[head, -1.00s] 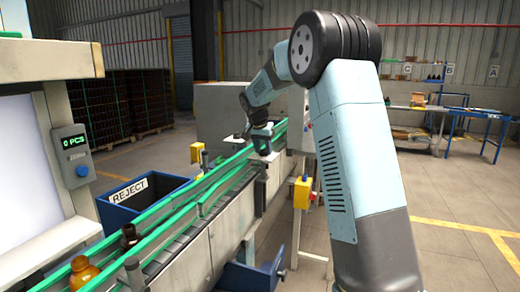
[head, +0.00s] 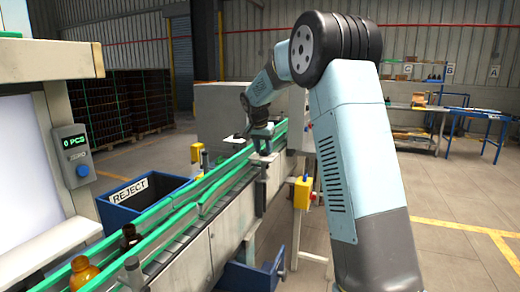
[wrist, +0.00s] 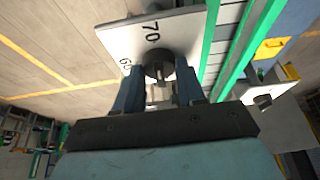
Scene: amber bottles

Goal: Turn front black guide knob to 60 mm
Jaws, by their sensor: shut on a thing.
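The black guide knob (wrist: 159,66) is in the wrist view, in front of a pale scale plate (wrist: 115,34) marked 70 and 60. My gripper (wrist: 158,88) is shut on the knob, with one blue-grey finger on each side of it. The 70 stands just above the knob and the 60 lies to its left; I cannot make out a pointer. In the head view my gripper (head: 263,143) is at the near side of the conveyor, by the green guide rail (head: 228,166). The knob is hidden or too small to tell there.
Amber bottles (head: 84,272) stand on the conveyor at the lower left. A blue REJECT bin (head: 148,190) is beyond the conveyor. A yellow box (head: 302,192) is mounted at the conveyor's near side.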

